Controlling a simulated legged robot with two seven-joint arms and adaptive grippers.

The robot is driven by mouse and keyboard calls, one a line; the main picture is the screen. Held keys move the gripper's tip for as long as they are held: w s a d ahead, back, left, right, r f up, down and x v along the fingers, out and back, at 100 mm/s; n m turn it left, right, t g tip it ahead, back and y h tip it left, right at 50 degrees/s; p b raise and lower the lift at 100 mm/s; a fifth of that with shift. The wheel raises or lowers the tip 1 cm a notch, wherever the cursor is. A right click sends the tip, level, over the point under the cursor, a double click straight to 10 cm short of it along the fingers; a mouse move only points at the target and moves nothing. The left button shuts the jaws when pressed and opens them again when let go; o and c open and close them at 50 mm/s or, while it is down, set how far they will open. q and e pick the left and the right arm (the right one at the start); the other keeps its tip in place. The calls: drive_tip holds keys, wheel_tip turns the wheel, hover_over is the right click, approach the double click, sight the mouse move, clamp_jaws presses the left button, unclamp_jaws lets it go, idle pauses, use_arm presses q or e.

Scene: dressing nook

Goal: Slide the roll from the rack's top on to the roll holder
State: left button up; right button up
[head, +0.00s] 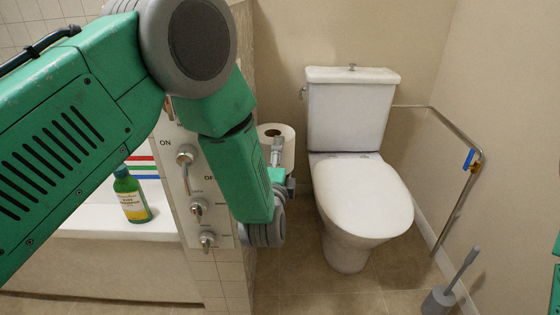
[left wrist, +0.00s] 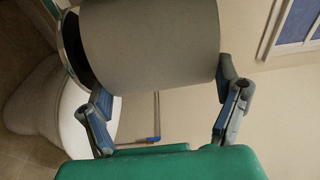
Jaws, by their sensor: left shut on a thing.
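The white roll (head: 288,155) stands upright beside the panelled wall in the head view, with its dark core hole facing up. In the left wrist view the roll (left wrist: 150,45) fills the top, shaded grey. My left gripper (head: 278,158) is shut on the roll, with one finger on each side in the left wrist view. My arm and gripper hide the roll's lower part and what lies under it, so I cannot tell whether it touches the rack. I cannot clearly make out the roll holder. My right gripper is out of view.
The white toilet (head: 362,195) stands to the right of the roll. A metal rail (head: 458,210) with a blue part runs along the right wall. A toilet brush (head: 440,300) stands at lower right. A green bottle (head: 130,195) sits on the tub ledge at left.

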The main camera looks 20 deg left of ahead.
use_arm(q)
drive_tip(key=shift+f, duration=0.1)
drive_tip(key=shift+f, duration=0.45)
drive_tip(key=shift+s+f, duration=0.15)
drive_tip(key=o, duration=1.5)
drive_tip(key=shift+o, duration=0.2)
drive_tip(key=shift+f, duration=0.2)
drive_tip(key=shift+r, duration=0.2)
drive_tip(key=s+d, duration=0.1)
drive_tip(key=s, duration=0.6)
